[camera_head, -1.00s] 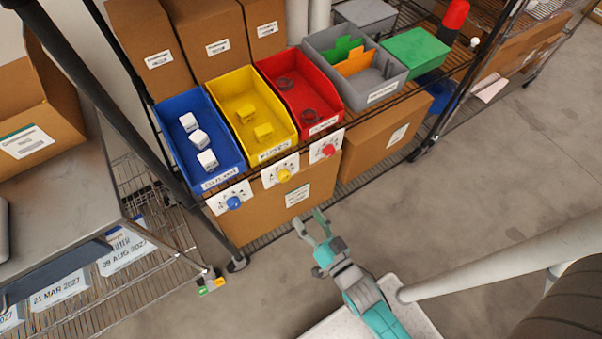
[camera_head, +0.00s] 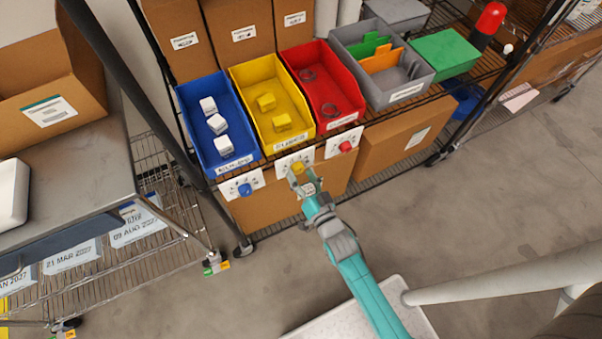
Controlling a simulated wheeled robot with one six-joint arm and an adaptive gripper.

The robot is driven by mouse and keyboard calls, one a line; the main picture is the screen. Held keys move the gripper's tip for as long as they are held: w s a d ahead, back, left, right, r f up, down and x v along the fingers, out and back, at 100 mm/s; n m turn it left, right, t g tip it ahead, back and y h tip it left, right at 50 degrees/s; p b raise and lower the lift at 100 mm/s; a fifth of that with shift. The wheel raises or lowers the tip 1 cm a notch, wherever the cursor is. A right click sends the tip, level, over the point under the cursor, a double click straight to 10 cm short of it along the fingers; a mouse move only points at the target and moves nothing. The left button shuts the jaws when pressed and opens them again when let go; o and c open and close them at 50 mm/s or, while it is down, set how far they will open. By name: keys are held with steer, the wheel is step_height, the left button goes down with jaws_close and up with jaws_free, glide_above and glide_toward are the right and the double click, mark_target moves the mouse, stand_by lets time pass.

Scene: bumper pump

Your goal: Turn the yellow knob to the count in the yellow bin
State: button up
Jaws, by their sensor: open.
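The yellow bin (camera_head: 291,88) stands on the wire shelf between the blue and red bins. Two yellow block-like items (camera_head: 274,111) lie in it. The yellow knob (camera_head: 298,168) sits on a white dial card (camera_head: 283,163) below the bin's front. My gripper (camera_head: 302,180) is open right at the yellow knob, its fingers at the knob's sides. I cannot tell whether they touch it. The gripper hides the lower part of the card, and the dial marks are too small to read.
The blue bin (camera_head: 190,108) holds white blocks, with a blue knob (camera_head: 244,190) below. The red bin (camera_head: 348,72) holds dark rings, with a red knob (camera_head: 345,147) below. A grey bin (camera_head: 416,91) stands right. A cardboard box (camera_head: 262,211) is under the shelf. The floor in front is clear.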

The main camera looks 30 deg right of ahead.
steer(key=shift+w, duration=0.35)
steer(key=c, duration=1.1)
steer(key=shift+c, duration=0.2)
steer(key=n, duration=0.3)
steer(key=shift+n, duration=2.3)
